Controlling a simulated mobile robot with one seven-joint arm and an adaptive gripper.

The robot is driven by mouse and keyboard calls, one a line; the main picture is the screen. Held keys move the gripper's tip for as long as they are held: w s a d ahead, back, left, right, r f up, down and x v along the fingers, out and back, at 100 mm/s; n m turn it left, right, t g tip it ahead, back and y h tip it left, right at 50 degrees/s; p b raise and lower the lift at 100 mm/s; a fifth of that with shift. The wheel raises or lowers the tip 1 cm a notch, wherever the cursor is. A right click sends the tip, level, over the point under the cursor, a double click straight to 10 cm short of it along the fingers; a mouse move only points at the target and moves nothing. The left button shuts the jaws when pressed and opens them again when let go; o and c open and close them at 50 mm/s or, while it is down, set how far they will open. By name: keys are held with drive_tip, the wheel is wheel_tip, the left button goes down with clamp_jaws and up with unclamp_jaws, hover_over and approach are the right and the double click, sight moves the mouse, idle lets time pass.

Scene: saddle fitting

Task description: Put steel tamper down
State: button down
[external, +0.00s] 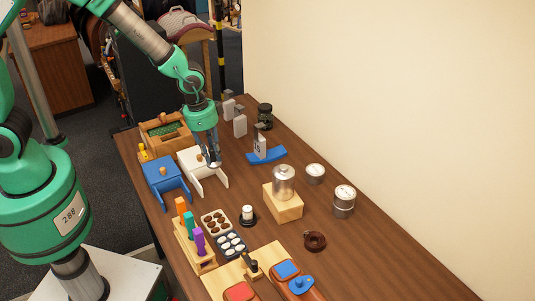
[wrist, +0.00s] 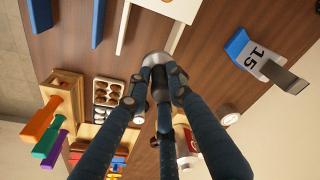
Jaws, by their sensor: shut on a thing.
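My gripper (wrist: 160,82) is shut on the steel tamper (wrist: 156,59). In the wrist view the tamper's round silver end shows just beyond the fingertips, and the fingers hide part of the rest. In the external view my gripper (external: 212,158) points down beside the white open-fronted box (external: 193,157), near its right side. The tamper is too small and too covered to make out clearly there. The wrist view shows brown table top (wrist: 205,45) around the tamper; I cannot tell whether the tamper touches it.
A blue box (external: 163,176) stands left of the white one. A blue stand marked 15 (external: 266,156) is to the right. A metal canister (external: 284,180) sits on a wooden block (external: 287,206). Round tins (external: 344,200) stand near the wall.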

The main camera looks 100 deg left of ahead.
drive_tip(key=s+a+n, duration=0.2)
drive_tip(key=s+a, duration=0.3)
drive_tip(key=a, duration=0.5)
drive_tip(key=s+a+n+b, duration=0.1)
drive_tip(key=s+a, duration=0.4)
drive_tip(key=a, duration=0.5)
drive_tip(key=s+a+n+b, duration=0.1)
drive_tip(key=s+a+n, duration=0.1)
drive_tip(key=s+a, duration=0.4)
drive_tip(key=a, duration=0.4)
drive_tip(key=shift+a+r+n+y, duration=0.15)
drive_tip(key=shift+a+n+y, duration=0.15)
drive_tip(key=shift+a+y, duration=0.1)
drive_tip(key=shift+f+b, duration=0.45)
drive_tip(key=shift+f, duration=2.65)
drive_tip(key=shift+f, duration=0.1)
drive_tip(key=shift+f, duration=1.8)
drive_tip(key=shift+f+b, duration=0.15)
drive_tip(key=shift+b, duration=0.2)
